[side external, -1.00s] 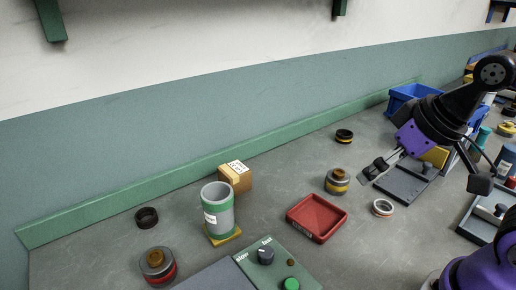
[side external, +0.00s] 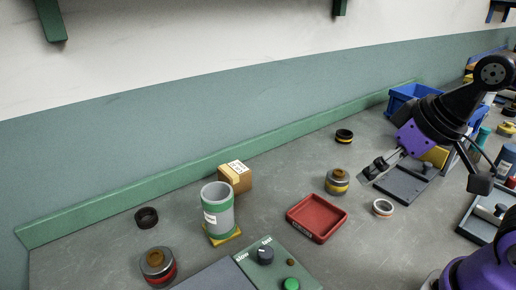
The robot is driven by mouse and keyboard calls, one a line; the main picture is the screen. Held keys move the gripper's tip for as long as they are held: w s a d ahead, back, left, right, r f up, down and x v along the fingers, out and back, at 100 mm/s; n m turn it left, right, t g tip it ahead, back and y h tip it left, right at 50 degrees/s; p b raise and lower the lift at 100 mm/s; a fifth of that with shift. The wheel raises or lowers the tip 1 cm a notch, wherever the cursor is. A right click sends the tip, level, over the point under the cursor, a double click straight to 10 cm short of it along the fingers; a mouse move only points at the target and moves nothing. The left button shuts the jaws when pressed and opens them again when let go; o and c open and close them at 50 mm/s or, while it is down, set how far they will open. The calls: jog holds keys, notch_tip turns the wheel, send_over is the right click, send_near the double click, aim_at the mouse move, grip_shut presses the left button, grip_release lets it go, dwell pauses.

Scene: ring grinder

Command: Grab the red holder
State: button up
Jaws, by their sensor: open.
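A grey round holder with a red band (side external: 158,268) and a brown knob on top stands upright at the lower left of the bench. My gripper (side external: 368,176) is open and empty at the right, above the bench near the yellow-banded holder. It is far to the right of the red-banded holder.
A grey-green cylinder (side external: 218,212) on a yellow base stands between the red-banded holder and the tray. A cardboard box (side external: 236,180) is behind it. A control panel with knobs (side external: 275,268) is in front. A black ring (side external: 146,218) and a pale ring (side external: 382,208) lie on the bench.

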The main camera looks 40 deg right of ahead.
jog(key=n+g+y, duration=0.3)
jog(key=n+y, duration=0.1)
jog(key=n, duration=0.8)
send_over(158, 256)
jog(key=s+d, duration=0.2)
jog(key=d, duration=0.2)
notch_tip(158, 256, down, 7)
jog(key=x, duration=0.2)
jog(key=a+x, duration=0.1)
jog(key=x, duration=0.1)
jog(key=shift+s+f, duration=0.15)
jog(key=x, duration=0.6)
jog(key=c, duration=1.5)
